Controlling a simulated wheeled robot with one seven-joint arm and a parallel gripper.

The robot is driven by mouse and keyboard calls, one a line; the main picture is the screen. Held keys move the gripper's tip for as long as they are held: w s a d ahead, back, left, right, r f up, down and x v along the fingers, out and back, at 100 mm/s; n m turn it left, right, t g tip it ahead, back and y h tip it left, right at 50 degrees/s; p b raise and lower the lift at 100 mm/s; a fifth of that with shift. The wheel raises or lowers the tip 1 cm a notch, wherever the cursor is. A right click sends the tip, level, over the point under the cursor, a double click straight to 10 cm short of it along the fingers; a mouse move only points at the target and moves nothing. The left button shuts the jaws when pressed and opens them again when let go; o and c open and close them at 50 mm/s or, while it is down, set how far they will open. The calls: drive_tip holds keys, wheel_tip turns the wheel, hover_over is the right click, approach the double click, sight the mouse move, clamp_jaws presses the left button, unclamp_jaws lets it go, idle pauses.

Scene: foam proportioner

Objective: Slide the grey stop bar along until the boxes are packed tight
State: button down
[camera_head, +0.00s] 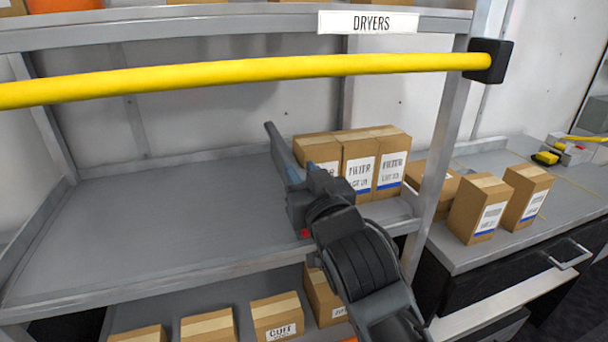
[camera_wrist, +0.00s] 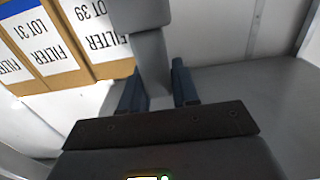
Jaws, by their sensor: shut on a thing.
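The grey stop bar (camera_head: 277,148) stands across the shelf, just left of the filter boxes. In the wrist view the bar (camera_wrist: 152,60) runs between my two dark fingers. My gripper (camera_head: 303,180) is shut on it near the shelf's front; it also shows in the wrist view (camera_wrist: 159,88). Three brown filter boxes (camera_head: 360,165) stand upright side by side right of the bar, with no clear gap between them. Their white labels show in the wrist view (camera_wrist: 95,35). The bar is very close to the leftmost box; I cannot tell whether they touch. My gripper partly hides that box.
The shelf (camera_head: 150,215) is bare left of the bar. A yellow rail (camera_head: 240,75) crosses in front above it. A metal post (camera_head: 433,180) stands right of the boxes. More boxes stand on the lower shelf and on the side counter (camera_head: 478,208).

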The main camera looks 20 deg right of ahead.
drive_tip(key=shift+d, duration=0.25)
drive_tip(key=c, duration=0.9)
unclamp_jaws()
drive_tip(key=shift+a, duration=0.1)
drive_tip(key=shift+s+f, duration=0.1)
drive_tip(key=shift+s, duration=0.4)
drive_tip(key=s+b, duration=0.1)
drive_tip(key=s, duration=0.5)
drive_tip(key=shift+s+a, duration=0.1)
drive_tip(key=shift+s, duration=0.3)
